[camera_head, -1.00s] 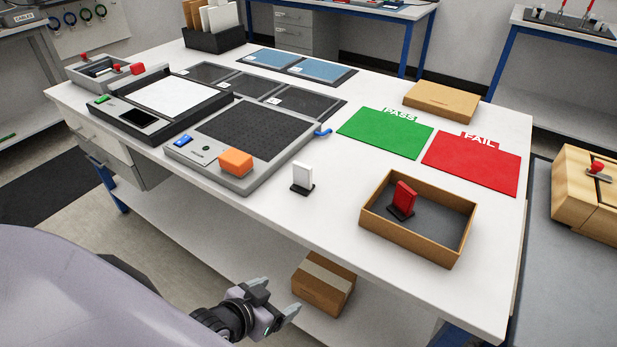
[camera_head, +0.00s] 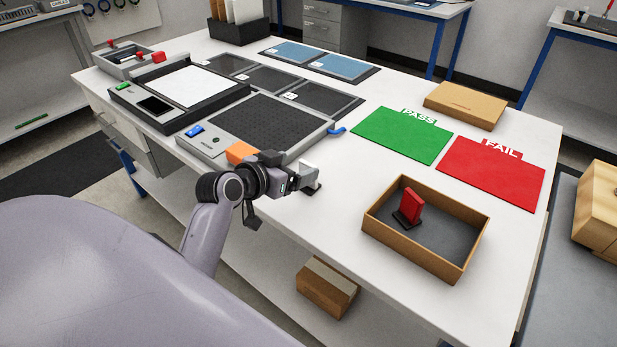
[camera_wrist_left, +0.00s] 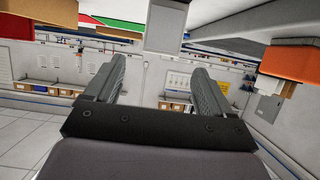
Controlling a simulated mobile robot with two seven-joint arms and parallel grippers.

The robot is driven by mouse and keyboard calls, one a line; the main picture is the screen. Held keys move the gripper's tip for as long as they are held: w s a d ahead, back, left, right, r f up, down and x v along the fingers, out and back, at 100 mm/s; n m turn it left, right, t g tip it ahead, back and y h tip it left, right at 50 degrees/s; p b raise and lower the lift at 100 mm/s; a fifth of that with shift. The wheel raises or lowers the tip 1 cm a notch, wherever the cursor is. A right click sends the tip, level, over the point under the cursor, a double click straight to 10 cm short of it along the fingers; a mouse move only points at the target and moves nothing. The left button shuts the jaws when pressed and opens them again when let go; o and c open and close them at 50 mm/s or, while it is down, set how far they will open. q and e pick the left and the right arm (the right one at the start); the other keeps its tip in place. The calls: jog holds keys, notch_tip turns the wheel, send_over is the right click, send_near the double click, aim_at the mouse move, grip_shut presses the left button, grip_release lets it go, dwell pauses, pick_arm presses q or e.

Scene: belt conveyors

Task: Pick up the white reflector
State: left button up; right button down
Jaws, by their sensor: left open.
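The white reflector (camera_head: 311,171) stands upright on its small black base on the white workbench, near the front edge. My left gripper (camera_head: 300,178) reaches it from the left and partly hides it in the head view. In the left wrist view, the reflector (camera_wrist_left: 164,25) shows as a pale panel at the top, between the directions of the two open fingers (camera_wrist_left: 159,68). Nothing is held between the fingers. I cannot tell whether a fingertip touches the reflector. My right gripper is not in view.
A cardboard tray (camera_head: 412,248) holding a red reflector (camera_head: 412,205) is to the right. Green PASS (camera_head: 402,134) and red FAIL (camera_head: 492,172) mats lie behind it.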

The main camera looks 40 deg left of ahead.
aim_at(307, 165)
pick_arm(q)
jog(key=shift+f+x, duration=0.2)
jog(key=shift+x, duration=1.35)
jog(key=shift+f+x, duration=0.2)
jog(key=shift+x, duration=1.4)
jog(key=shift+s, duration=0.15)
jog(key=c, duration=1.1)
